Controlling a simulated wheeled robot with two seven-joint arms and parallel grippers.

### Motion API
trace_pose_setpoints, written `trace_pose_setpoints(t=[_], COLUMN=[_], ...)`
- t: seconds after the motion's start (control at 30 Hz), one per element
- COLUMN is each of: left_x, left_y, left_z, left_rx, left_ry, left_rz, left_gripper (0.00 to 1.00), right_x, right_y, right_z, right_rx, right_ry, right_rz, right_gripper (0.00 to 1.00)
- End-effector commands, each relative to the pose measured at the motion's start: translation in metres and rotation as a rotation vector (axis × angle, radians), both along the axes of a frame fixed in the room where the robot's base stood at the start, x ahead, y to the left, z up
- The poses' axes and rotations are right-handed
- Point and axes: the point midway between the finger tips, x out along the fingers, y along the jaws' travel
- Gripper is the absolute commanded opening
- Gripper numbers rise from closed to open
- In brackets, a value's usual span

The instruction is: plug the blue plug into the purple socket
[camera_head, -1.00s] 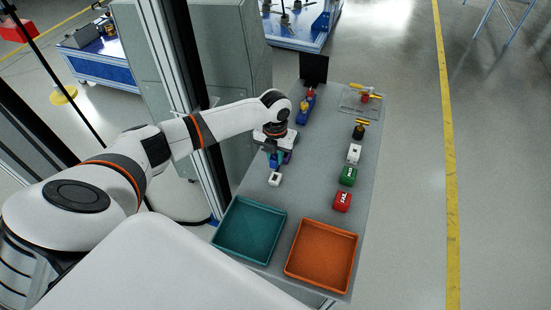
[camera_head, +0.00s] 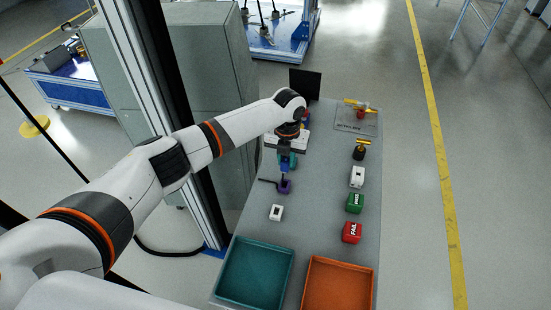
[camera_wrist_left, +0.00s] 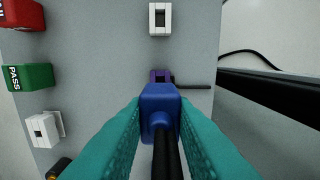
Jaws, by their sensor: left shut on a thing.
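My left gripper (camera_head: 286,163) has teal fingers and is shut on the blue plug (camera_head: 284,176). In the left wrist view the blue plug (camera_wrist_left: 160,98) sits between the teal fingers (camera_wrist_left: 160,115), with its black cable running back towards the camera. The purple socket (camera_head: 285,187) stands on the grey table, just nearer than the plug in the head view. In the left wrist view the socket (camera_wrist_left: 160,74) is straight ahead, partly hidden by the plug. I cannot tell whether plug and socket touch. My right gripper is not in view.
A white socket-like block (camera_head: 276,212) stands near the purple socket. A white switch block (camera_head: 357,176), green PASS block (camera_head: 355,203) and red FAIL block (camera_head: 352,232) line the right side. Teal (camera_head: 231,292) and orange (camera_head: 309,284) trays are at the near end. The table's middle is clear.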

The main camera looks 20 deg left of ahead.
Motion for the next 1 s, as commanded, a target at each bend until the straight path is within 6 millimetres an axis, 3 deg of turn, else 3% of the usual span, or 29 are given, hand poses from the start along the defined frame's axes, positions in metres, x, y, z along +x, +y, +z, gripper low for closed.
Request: trace_pose_setpoints(t=[0.17,0.53,0.7,1.0], left_x=[0.0,0.0,0.0,0.0], left_y=[0.001,0.001,0.001,0.001], left_z=[0.0,-0.019,-0.035,-0.057], left_rx=[0.0,0.0,0.0,0.0], left_ry=[0.0,0.0,0.0,-0.001], left_rz=[0.001,0.001,0.001,0.001], left_gripper=[0.0,0.0,0.0,0.0], right_x=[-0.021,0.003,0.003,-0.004], right_y=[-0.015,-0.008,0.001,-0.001], right_z=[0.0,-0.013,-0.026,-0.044], right_rx=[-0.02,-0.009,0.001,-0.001], right_ry=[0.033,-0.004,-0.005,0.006], right_rz=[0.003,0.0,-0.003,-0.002], right_gripper=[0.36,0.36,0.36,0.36])
